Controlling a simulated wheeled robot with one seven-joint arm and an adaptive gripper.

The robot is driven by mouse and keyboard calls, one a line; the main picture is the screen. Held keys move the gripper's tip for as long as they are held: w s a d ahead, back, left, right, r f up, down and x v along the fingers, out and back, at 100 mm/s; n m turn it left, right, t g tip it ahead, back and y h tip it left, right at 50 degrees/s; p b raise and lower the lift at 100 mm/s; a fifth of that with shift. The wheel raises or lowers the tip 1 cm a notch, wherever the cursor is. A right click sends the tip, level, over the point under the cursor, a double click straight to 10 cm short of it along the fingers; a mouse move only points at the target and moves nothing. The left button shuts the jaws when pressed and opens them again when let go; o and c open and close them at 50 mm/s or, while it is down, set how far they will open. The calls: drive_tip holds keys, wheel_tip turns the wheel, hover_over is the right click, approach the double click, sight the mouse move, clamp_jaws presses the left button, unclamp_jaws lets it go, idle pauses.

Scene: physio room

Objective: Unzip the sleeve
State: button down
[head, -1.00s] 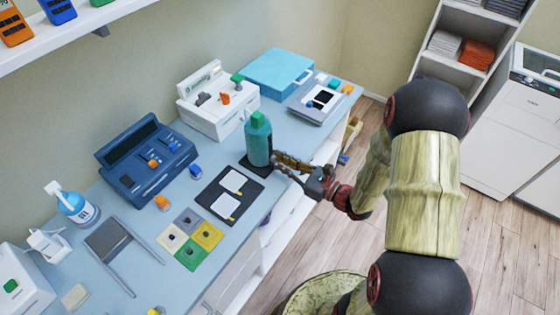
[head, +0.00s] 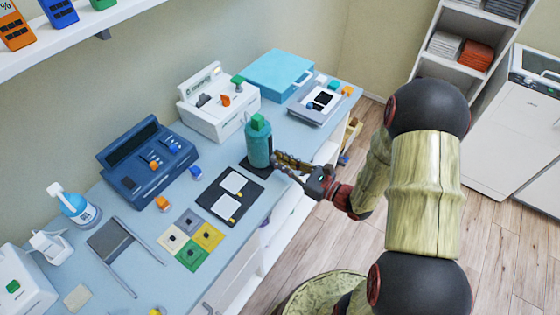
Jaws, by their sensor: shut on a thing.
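A teal sleeve (head: 258,151) stands upright on the blue counter, around what looks like a bottle with a green top (head: 258,122). It stands on a small dark mat (head: 246,169). My gripper (head: 276,161) is at the right side of the sleeve, low down, reaching in from the right. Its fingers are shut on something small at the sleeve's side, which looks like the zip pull. The pull and the zip line are too small and too hidden by the fingers to make out, so I cannot tell how far the zip is open.
A black board with two white cards (head: 224,207) lies in front of the sleeve. A white device (head: 212,108) stands behind it and a dark blue device (head: 147,163) to the left. A grey-white device (head: 315,107) and blue case (head: 273,73) are further back. The counter edge runs below my gripper.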

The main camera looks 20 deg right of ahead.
sight(270, 139)
wheel_tip(270, 139, up, 8)
drive_tip(key=p, duration=0.6)
drive_tip(key=c, duration=1.9)
unclamp_jaws()
drive_tip(key=shift+o, duration=0.3)
drive_tip(key=shift+s+d, duration=0.1)
drive_tip(key=v, duration=1.1)
drive_tip(key=shift+s+d, duration=0.15)
drive_tip(key=shift+s, duration=0.2)
